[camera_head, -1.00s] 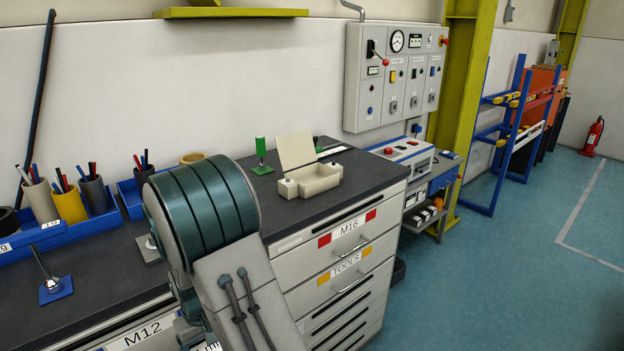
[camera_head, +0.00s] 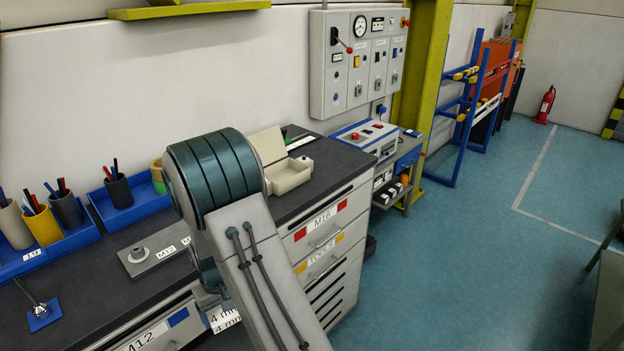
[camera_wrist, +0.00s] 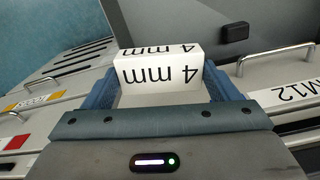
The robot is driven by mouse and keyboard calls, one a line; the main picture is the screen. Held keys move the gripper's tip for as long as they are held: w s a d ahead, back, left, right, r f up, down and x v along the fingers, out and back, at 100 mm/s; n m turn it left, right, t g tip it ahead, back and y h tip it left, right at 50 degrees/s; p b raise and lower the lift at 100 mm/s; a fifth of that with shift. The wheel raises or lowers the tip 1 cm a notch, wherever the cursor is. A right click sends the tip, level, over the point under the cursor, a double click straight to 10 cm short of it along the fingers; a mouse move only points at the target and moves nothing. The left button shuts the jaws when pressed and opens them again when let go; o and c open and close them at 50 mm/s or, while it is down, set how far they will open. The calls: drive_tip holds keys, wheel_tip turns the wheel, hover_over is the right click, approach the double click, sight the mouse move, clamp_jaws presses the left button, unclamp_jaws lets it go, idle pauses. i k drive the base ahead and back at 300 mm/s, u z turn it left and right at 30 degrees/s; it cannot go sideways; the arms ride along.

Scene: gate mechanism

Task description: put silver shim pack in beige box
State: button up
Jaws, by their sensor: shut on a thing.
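The silver shim pack (camera_wrist: 158,72) shows as a pale block marked "4 mm" in the wrist view. My gripper (camera_wrist: 158,88) is shut on it, with a blue finger on each side. In the head view the pack (camera_head: 225,318) shows low beside my arm, in front of the drawer cabinets, and my fingers are mostly hidden there. The beige box (camera_head: 290,178) stands on the dark worktop to the right of and beyond my arm. Its lid (camera_head: 267,146) is up and leans back. My arm covers its left side. My gripper is apart from the box and lower than it.
Blue bins (camera_head: 137,197) with pen cups stand at the left back of the worktop (camera_head: 325,165). A metal plate with a nut (camera_head: 150,255) lies left of my arm. A drawer cabinet (camera_head: 335,235) stands below the box.

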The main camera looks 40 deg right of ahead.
sight(284, 176)
drive_tip(key=z, duration=2.9)
drive_tip(key=i, duration=1.45)
drive_tip(key=u, duration=2.65)
